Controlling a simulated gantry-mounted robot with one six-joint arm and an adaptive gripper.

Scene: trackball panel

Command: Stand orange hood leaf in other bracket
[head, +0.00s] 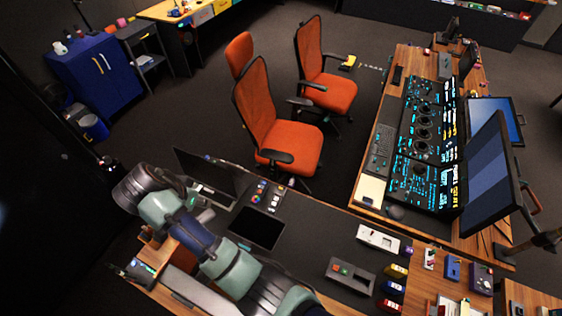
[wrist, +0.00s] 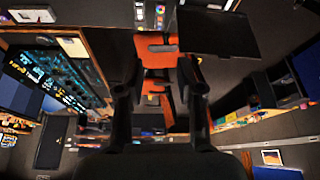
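My gripper (wrist: 160,78) shows in the wrist view as two dark fingers with a wide gap between them. It is open, and I see nothing held between the fingers. The orange patches seen through the gap look like the chairs behind. I cannot make out an orange hood leaf or either bracket for certain in these frames. In the head view my arm reaches to the lower left, over the near desk beside a dark monitor (head: 208,172). The gripper's fingers are hard to tell apart there.
Two orange chairs (head: 290,148) stand behind the near black desk. A black tablet (head: 256,228) lies on that desk, with a grey box with buttons (head: 350,275) to its right. A lit trackball panel (head: 422,150) and a large monitor (head: 488,178) fill the right desk.

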